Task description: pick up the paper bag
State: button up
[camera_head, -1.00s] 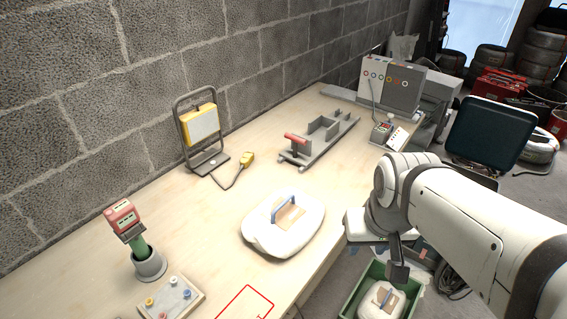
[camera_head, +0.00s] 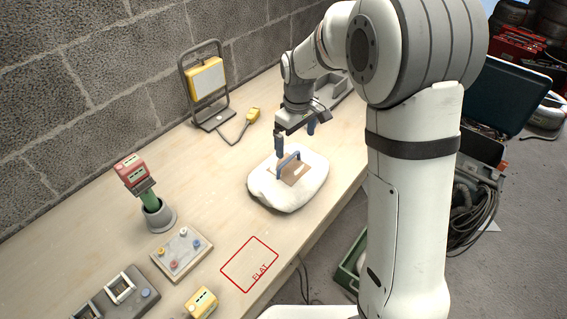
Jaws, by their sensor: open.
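My gripper (camera_head: 295,138) points down from the arm just above the back of the bag.
A red outline marked FLAT (camera_head: 249,265) lies in front of the bag. A small tray of knobs (camera_head: 178,254), a red device in a grey cup (camera_head: 159,214) and a yellow lamp (camera_head: 207,80) stand left. The green crate (camera_head: 349,277) is partly hidden by my arm.

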aim_at(289, 159)
jog(key=a+f, duration=0.1)
jog(key=w+a+f+n, duration=0.1)
jog(key=shift+w+a+f, duration=0.1)
jog(key=shift+w+f, duration=0.2)
jog(key=shift+f, duration=0.1)
jog(key=f+p, duration=0.1)
jog(key=f, duration=0.6)
jog(key=shift+d+f, duration=0.1)
jog(key=shift+d, duration=0.1)
jog(key=c, duration=1.2)
